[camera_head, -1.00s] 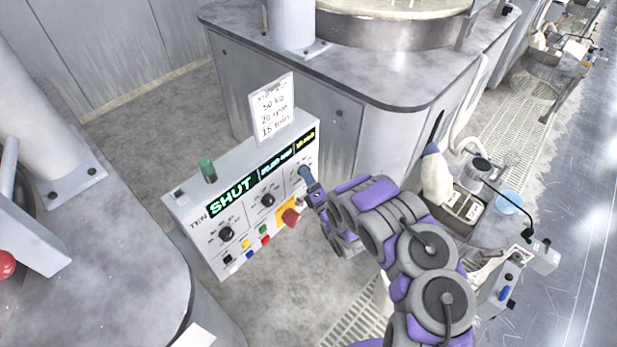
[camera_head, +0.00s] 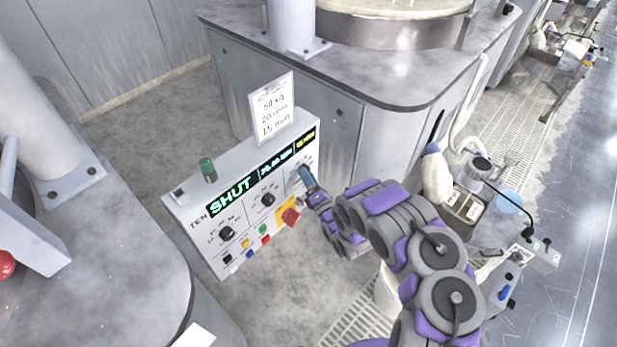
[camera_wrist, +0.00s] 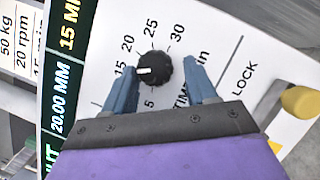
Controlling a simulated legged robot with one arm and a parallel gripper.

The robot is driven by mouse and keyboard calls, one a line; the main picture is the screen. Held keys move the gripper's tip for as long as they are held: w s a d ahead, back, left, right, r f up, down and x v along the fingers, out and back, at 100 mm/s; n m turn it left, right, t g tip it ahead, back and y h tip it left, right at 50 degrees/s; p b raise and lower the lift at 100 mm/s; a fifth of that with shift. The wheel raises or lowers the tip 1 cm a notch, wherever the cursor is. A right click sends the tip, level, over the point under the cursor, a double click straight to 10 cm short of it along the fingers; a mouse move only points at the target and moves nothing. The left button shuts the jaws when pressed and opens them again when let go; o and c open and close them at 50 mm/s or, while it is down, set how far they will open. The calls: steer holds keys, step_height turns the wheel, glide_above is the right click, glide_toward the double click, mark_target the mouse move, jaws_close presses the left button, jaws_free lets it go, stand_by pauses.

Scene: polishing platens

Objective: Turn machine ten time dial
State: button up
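The machine ten control box (camera_head: 183,207), marked TEN, shows SHUT in green on its display. Its time dial (camera_wrist: 154,68) is a black round knob with a white pointer mark, which points left toward the 15 on the printed scale. The yellow display part (camera_wrist: 72,25) reads 15 MIN in the wrist view. My gripper (camera_wrist: 161,66) is open, with one blue finger on each side of the dial. The left finger is close to the knob; a gap shows on the right.
A card (camera_head: 272,107) above the box lists 50 kg, 20 rpm and 15 min. A red knob on a yellow plate (camera_head: 290,215) sits just below my gripper. Two other black dials, including the left one (camera_head: 227,233), and several small coloured buttons are on the panel.

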steer(key=shift+o, duration=1)
steer(key=shift+r, duration=0.15)
steer(key=shift+s+d, duration=0.1)
steer(key=p+v, duration=0.3)
steer(key=v, duration=1.4)
steer(key=shift+p, duration=0.4)
